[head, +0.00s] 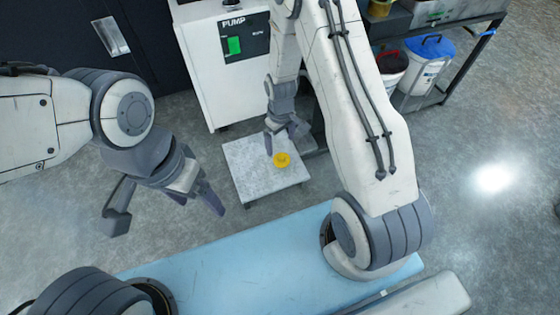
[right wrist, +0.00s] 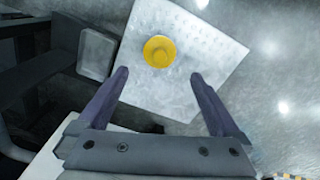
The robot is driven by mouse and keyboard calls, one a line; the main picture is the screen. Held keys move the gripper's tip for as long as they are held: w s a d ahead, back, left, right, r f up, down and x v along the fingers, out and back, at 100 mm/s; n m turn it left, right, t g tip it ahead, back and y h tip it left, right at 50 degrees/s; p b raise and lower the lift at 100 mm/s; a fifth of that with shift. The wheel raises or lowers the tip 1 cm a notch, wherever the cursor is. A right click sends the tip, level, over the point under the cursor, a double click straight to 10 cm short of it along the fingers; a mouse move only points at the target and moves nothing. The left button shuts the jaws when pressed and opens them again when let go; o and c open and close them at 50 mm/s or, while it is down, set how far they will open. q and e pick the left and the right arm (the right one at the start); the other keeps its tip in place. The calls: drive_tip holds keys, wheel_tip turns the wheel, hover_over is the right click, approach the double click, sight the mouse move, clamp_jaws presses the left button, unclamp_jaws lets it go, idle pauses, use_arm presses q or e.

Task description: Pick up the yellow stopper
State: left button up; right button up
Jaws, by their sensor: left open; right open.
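The yellow stopper (head: 282,160) sits on a square grey metal plate (head: 250,172) in the head view, towards the plate's right side. In the right wrist view the stopper (right wrist: 159,51) is round and lies on the plate (right wrist: 205,75), beyond and between my fingers. My right gripper (head: 285,143) is open and empty, above the plate close to the stopper; its fingers (right wrist: 160,100) are spread on both sides in the right wrist view. My left gripper (head: 165,205) is open and empty, left of the plate and well apart from it.
A dark shelf (head: 455,85) at the upper right holds a white bin with a blue lid (head: 425,62). The grey floor (head: 480,140) at right is clear.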

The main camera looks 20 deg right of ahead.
sight(282, 156)
wheel_tip(282, 156, down, 3)
drive_tip(key=shift+d+f+b, duration=0.1)
drive_tip(key=shift+d+b, duration=0.05)
drive_tip(key=shift+b, duration=0.55)
drive_tip(key=f+b, duration=0.4)
drive_tip(key=f, duration=0.1)
drive_tip(key=shift+s+b, duration=0.3)
drive_tip(key=shift+b, duration=0.05)
drive_tip(key=shift+r, duration=0.15)
drive_tip(key=c, duration=1.3)
drive_tip(key=shift+r, duration=0.1)
